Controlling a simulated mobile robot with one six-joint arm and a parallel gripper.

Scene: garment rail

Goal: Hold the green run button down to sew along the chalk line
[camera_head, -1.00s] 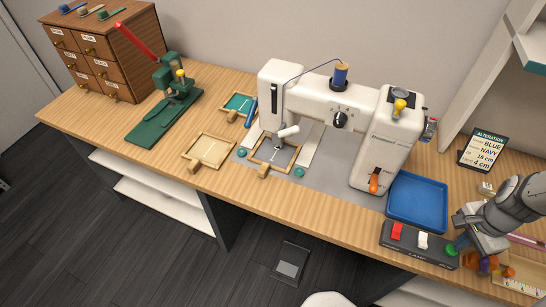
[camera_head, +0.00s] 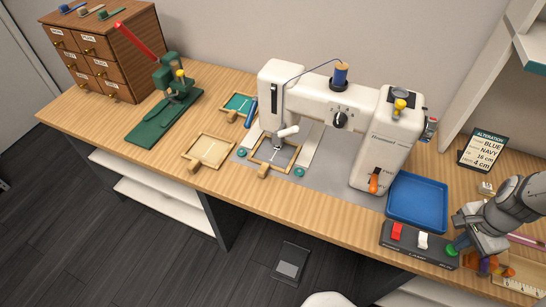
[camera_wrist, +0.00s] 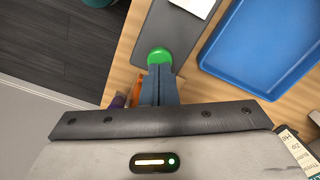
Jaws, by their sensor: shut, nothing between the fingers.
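The green run button (camera_head: 451,249) is at the right end of a dark switch box (camera_head: 408,247) near the table's front edge. My gripper (camera_head: 459,246) is shut and empty, with its fingertips at the button. In the wrist view my shut fingers (camera_wrist: 160,75) meet the near edge of the green button (camera_wrist: 160,56). I cannot tell whether the button is pressed down. The sewing machine (camera_head: 385,145) stands behind, with a wooden hoop (camera_head: 257,162) of grey cloth under its needle. A light chalk line shows faintly on the cloth.
A blue tray (camera_head: 417,201) lies behind the switch box. A red switch (camera_head: 396,231) and a white switch (camera_head: 422,240) sit left of the button. Orange and purple items (camera_head: 486,264) and a wooden tray (camera_head: 522,275) lie close by my gripper. An order card (camera_head: 483,150) stands at back right.

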